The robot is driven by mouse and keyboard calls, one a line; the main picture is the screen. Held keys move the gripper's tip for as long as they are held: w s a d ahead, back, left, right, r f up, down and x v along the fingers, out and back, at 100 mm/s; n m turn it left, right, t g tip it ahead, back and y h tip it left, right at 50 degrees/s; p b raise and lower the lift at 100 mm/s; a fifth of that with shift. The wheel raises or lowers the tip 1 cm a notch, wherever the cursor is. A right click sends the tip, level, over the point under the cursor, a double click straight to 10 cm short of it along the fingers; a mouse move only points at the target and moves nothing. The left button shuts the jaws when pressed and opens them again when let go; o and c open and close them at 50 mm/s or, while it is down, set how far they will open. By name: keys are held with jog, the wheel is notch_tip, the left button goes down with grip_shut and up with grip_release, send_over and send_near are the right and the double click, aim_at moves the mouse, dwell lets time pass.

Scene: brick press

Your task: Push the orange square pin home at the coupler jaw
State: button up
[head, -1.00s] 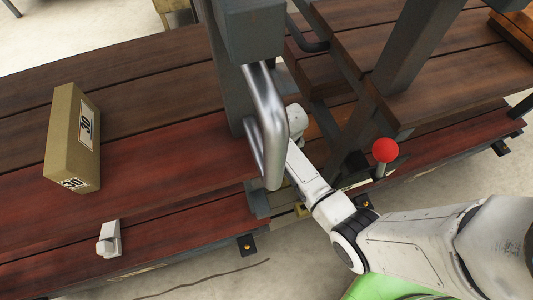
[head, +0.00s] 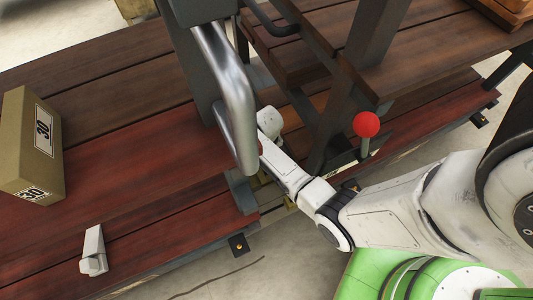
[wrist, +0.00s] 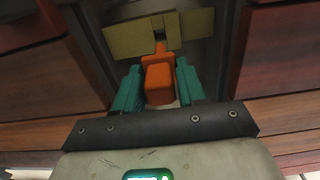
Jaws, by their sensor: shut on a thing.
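The orange square pin (wrist: 158,82) shows in the wrist view between the teal fingers of my gripper (wrist: 158,88), which is shut on it. The pin's far end meets a slot in the yellow-olive coupler jaw (wrist: 125,38). I cannot tell how deep the pin sits in the slot. In the head view the pin and my fingertips are hidden behind the silver bent handle and the dark frame.
A silver bent handle (head: 228,95) hangs close beside my wrist. A red-knobbed lever (head: 366,125) stands to the right of it. A cardboard box (head: 30,145) and a small white block (head: 94,250) sit on the red-brown planks (head: 150,160) at left.

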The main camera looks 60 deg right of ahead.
jog(key=shift+f+b, duration=1.6)
jog(key=shift+f, duration=1.1)
jog(key=shift+f, duration=0.4)
jog(key=shift+f, duration=0.2)
jog(key=shift+f, duration=2.9)
dwell(0.8)
jog(key=o, duration=1.3)
jog(key=shift+c, duration=0.2)
